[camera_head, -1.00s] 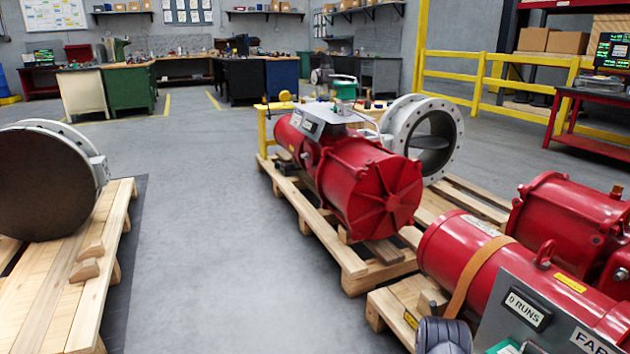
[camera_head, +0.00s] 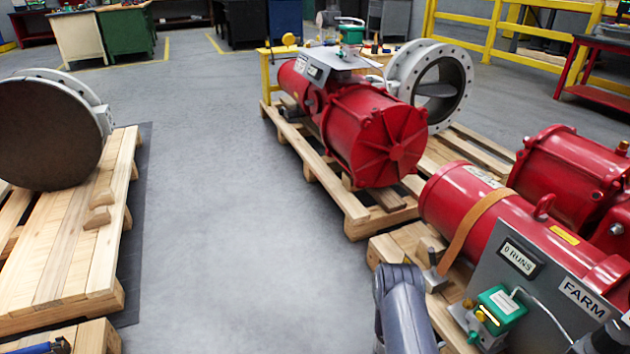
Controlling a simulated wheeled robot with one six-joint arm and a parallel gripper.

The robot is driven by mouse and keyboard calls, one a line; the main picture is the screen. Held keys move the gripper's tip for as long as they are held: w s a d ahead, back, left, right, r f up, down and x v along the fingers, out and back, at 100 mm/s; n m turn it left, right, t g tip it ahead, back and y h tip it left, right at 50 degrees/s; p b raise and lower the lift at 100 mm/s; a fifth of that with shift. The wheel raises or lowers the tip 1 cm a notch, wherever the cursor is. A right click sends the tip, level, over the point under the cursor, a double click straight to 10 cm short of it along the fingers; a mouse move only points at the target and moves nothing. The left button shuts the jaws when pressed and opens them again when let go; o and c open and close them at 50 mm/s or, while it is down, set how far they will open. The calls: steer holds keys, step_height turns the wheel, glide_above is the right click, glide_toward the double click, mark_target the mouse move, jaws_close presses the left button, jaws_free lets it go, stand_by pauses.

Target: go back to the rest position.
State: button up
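A grey link of my own arm (camera_head: 402,305) rises from the bottom edge, right of the middle. It stands in front of the pallet that bears the nearest red actuator (camera_head: 470,215). My gripper's fingers do not show, so I cannot see whether they are open or hold anything. A dark piece at the bottom right edge is too cut off to identify.
A grey panel (camera_head: 545,280) reading "0 RUNS" and "FARM", with a green box (camera_head: 500,308), stands right of my arm. Another red actuator (camera_head: 375,135) lies on a pallet behind. A large disc valve (camera_head: 45,135) is left. The middle floor is clear.

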mark_target(469, 340)
steer(key=b+x, duration=0.2)
steer(key=x, duration=0.6)
steer(key=shift+w+d, duration=0.1)
steer(key=shift+d, duration=0.15)
steer(key=shift+a+m, duration=0.15)
steer(key=shift+m, duration=0.65)
steer(key=m, duration=0.6)
steer(key=p+v, duration=0.3)
steer(key=v, duration=0.7)
steer(key=shift+s+a+m, duration=0.2)
steer(key=shift+a+m, duration=0.1)
